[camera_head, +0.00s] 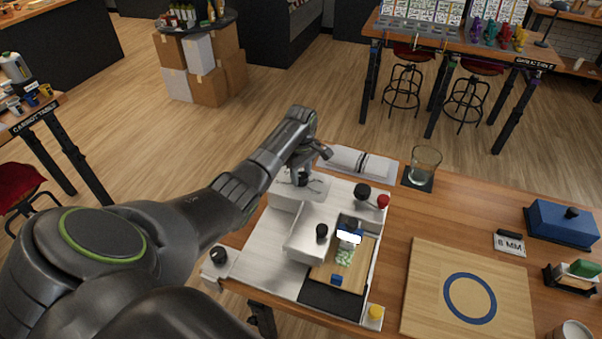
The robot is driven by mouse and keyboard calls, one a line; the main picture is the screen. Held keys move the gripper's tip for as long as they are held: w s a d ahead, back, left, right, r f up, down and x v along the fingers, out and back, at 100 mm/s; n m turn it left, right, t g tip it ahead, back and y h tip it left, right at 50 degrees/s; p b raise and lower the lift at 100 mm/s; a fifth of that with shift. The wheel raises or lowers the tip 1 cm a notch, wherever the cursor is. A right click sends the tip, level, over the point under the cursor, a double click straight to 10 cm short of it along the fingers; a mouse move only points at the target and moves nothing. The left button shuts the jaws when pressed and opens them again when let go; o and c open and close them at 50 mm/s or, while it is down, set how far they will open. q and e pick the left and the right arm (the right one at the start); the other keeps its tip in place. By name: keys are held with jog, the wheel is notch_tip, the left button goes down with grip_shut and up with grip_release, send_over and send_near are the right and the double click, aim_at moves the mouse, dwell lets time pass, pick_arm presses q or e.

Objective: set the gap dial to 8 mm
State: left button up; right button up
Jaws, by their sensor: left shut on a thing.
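The white slicer-like machine (272,252) stands on the wooden table in front of me. My left gripper (303,178) is at its far left part, shut on a small dark knob there, which I take to be the gap dial; the fingers and arm partly hide it, and its scale cannot be read. A card (509,243) reading "8 MM" stands at the right of the table. My right gripper is not in view.
The machine also bears a red knob (383,201), a yellow knob (375,312) and several black knobs. A wooden board (427,297) with a blue ring lies right of it.

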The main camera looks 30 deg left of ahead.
pick_arm(q)
jog(key=shift+m, duration=0.3)
jog(key=m, duration=0.6)
jog(key=shift+m, duration=0.3)
jog(key=m, duration=0.6)
jog(key=shift+w, duration=0.1)
jog(key=m, duration=0.4)
jog(key=shift+m, duration=0.4)
jog(key=shift+d+m, duration=0.1)
jog(key=shift+m, duration=1.7)
jog(key=o, duration=1)
